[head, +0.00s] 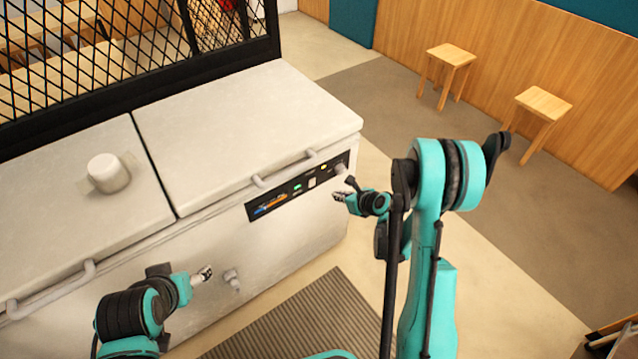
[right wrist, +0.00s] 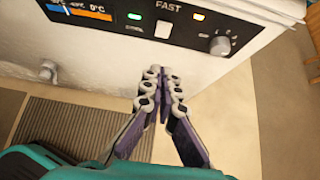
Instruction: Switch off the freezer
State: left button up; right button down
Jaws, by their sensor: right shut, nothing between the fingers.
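The freezer (head: 245,110) is a white chest with two lids and a black control panel (head: 300,185) on its front right. In the right wrist view the panel shows a white rocker switch (right wrist: 163,29) under the word FAST, a green light (right wrist: 134,16), an orange light (right wrist: 198,16) and a round knob (right wrist: 220,45). My right gripper (head: 339,196) is shut and empty in front of the panel's right part. In the right wrist view its fingertips (right wrist: 154,72) are below the switch, apart from it. My left gripper (head: 206,272) is low before the freezer front; its fingers are too small to judge.
A white round container (head: 108,172) stands on the left lid. A spout (head: 232,280) sticks out of the freezer front, and a ribbed mat (head: 300,320) lies on the floor. Two wooden stools (head: 451,56) stand by the far wall. A black mesh screen (head: 130,60) runs behind the freezer.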

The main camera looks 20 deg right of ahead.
jog(key=b, duration=0.4)
send_near(312, 183)
jog(key=x, duration=0.3)
jog(key=f+x, duration=0.1)
jog(key=x, duration=0.1)
jog(key=shift+s+d, duration=0.1)
jog(key=shift+s, duration=0.1)
jog(key=shift+w+r, duration=0.1)
jog(key=shift+w, duration=0.45)
